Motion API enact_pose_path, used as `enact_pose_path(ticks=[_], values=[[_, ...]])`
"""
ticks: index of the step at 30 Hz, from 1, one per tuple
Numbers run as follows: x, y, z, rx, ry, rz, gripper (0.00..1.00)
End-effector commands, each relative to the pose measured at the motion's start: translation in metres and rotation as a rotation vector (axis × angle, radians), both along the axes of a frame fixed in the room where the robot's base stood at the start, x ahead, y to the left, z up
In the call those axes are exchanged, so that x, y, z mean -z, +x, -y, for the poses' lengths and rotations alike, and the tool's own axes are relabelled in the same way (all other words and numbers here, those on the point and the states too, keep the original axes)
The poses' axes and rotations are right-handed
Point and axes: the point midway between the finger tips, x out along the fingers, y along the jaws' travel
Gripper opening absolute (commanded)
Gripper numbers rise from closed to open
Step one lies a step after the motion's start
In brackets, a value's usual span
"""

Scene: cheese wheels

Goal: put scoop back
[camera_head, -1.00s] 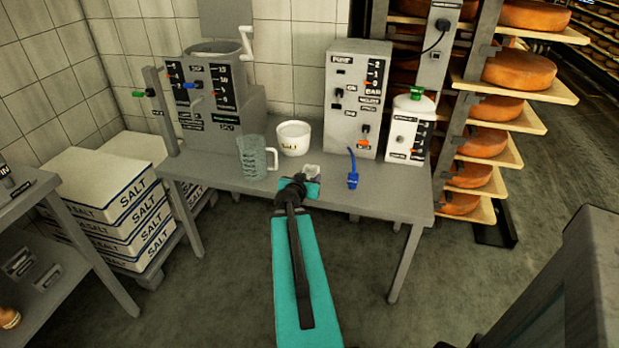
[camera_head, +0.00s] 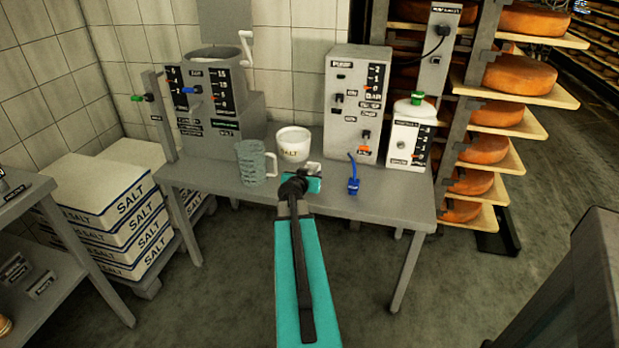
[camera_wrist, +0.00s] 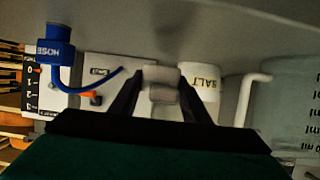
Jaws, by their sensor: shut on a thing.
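The scoop (camera_wrist: 160,76) is a small pale grey piece between my fingertips in the wrist view, and only part of it shows. In the head view the scoop (camera_head: 312,167) shows as a light bit just beyond my gripper (camera_head: 302,182). My gripper is shut on it above the table, just in front of the white salt tub (camera_head: 293,143). In the wrist view the salt tub (camera_wrist: 197,82) lies right of my gripper (camera_wrist: 160,88). The scoop looks apart from the tub, but its exact height is hard to tell. The tub's inside is not clear.
A clear measuring jug (camera_head: 251,162) stands left of the tub on the grey table (camera_head: 375,204). A blue hose nozzle (camera_head: 353,184) lies right of my gripper. The pump box (camera_head: 357,105) and a white canister (camera_head: 408,135) stand behind. Cheese shelves rise at right.

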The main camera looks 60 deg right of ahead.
Motion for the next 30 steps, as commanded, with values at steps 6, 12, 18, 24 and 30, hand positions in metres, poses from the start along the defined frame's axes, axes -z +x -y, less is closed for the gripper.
enact_pose_path(ticks=[6, 12, 18, 24, 30], values=[[0.001, 0.011, 0.02, -0.001, -0.001, 0.001, 0.21], [0.003, 0.013, 0.025, -0.001, -0.001, 0.001, 0.21], [0.003, 0.013, 0.025, -0.001, 0.0, 0.0, 0.21], [0.003, 0.014, 0.028, -0.001, 0.0, 0.0, 0.21], [0.017, 0.017, 0.033, -0.001, 0.002, -0.003, 0.21]])
